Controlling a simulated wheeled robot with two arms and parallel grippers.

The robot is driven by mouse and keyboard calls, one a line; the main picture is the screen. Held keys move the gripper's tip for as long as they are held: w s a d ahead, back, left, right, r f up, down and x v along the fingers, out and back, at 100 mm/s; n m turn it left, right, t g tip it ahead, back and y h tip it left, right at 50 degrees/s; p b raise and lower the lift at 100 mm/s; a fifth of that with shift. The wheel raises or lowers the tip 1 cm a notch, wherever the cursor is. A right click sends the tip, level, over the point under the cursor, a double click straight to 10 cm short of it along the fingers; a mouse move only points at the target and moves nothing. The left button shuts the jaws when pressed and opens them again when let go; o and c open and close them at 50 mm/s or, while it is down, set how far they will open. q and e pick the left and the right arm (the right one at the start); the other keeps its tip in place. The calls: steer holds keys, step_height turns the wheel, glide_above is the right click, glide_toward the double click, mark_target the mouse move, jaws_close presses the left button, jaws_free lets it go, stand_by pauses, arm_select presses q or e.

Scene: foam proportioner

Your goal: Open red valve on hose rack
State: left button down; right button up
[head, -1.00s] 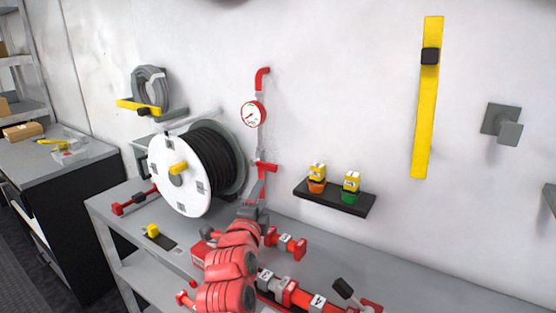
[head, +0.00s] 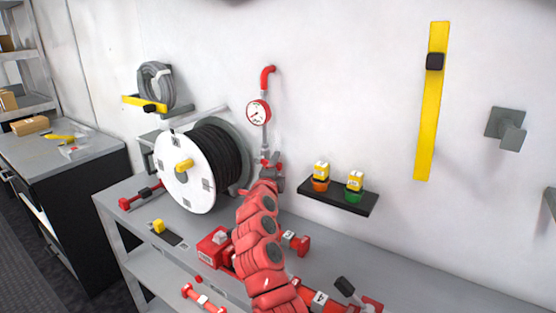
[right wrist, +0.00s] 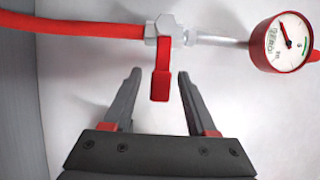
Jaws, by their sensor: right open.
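The red valve handle (right wrist: 160,82) hangs from a grey valve body (right wrist: 165,32) in the right wrist view. In the head view the valve (head: 267,160) sits on the wall pipe below the gauge, partly hidden by my right gripper (head: 275,183). My right gripper also shows in the wrist view (right wrist: 160,76), open, with a grey finger on each side of the handle's lower end. A gap shows between handle and each finger; the jaws do not hold it. My left gripper is not in view.
A pressure gauge (head: 258,112) is on the pipe above the valve. A white hose reel (head: 185,180) stands close on the left. A black shelf (head: 337,196) with two small bottles is on the right. A red box (head: 214,246) and red fittings lie on the bench below.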

steer(key=shift+x, duration=1.55)
jaws_close()
stand_by(0.4)
